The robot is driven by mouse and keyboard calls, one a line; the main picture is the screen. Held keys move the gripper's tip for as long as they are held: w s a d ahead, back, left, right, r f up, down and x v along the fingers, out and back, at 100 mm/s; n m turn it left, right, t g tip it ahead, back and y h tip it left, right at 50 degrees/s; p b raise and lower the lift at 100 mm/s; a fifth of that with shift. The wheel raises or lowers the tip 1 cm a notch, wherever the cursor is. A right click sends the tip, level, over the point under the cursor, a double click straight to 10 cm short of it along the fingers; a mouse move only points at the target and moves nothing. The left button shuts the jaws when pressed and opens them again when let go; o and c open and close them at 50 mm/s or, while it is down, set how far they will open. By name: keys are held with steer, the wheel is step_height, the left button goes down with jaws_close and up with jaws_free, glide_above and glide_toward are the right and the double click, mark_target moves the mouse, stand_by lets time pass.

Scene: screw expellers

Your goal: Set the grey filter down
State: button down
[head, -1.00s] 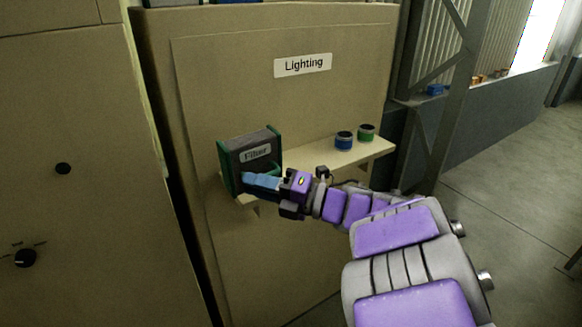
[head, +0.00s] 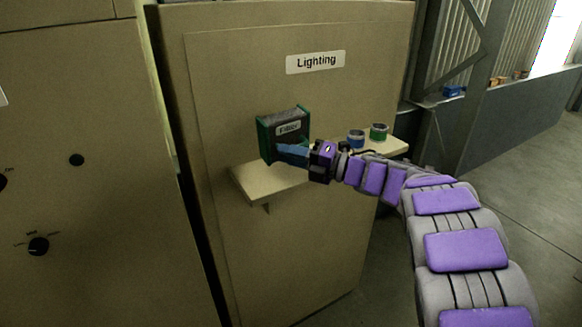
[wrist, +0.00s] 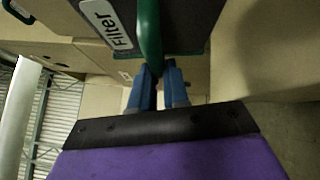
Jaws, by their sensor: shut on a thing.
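The grey filter (head: 282,135) is a dark grey box with green edges and a white "Filter" label. My gripper (head: 284,153) is shut on it at its lower right side in the head view. The filter is held above the shelf (head: 262,186), with a gap below it. In the wrist view the filter (wrist: 190,22) fills the top, and my blue fingertips (wrist: 158,82) are closed on its green edge handle. The filter's far side is hidden.
The shelf is fixed to a beige cabinet (head: 310,250) labelled "Lighting". The shelf's left part is bare. Another cabinet with knobs (head: 80,230) stands at the left.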

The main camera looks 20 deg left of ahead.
steer(key=f, duration=0.1)
steer(key=a+f+b, duration=0.1)
steer(key=f, duration=0.2)
steer(key=shift+w+a, duration=0.15)
steer(key=shift+a, duration=0.15)
steer(key=shift+d+r, duration=0.2)
steer(key=shift+d, duration=0.3)
steer(key=shift+d+f+b, duration=0.15)
steer(key=shift+f+b, duration=0.1)
steer(key=shift+b, duration=0.2)
steer(key=c, duration=1.5)
jaws_free()
steer(key=o, duration=0.4)
steer(key=shift+a, duration=0.5)
steer(key=shift+o, duration=0.2)
steer(key=shift+d+r+p, duration=0.25)
steer(key=shift+r+p, duration=0.05)
steer(key=shift+p, duration=0.05)
steer(key=d+p, duration=0.2)
steer(key=d, duration=1)
steer(key=shift+f, duration=0.45)
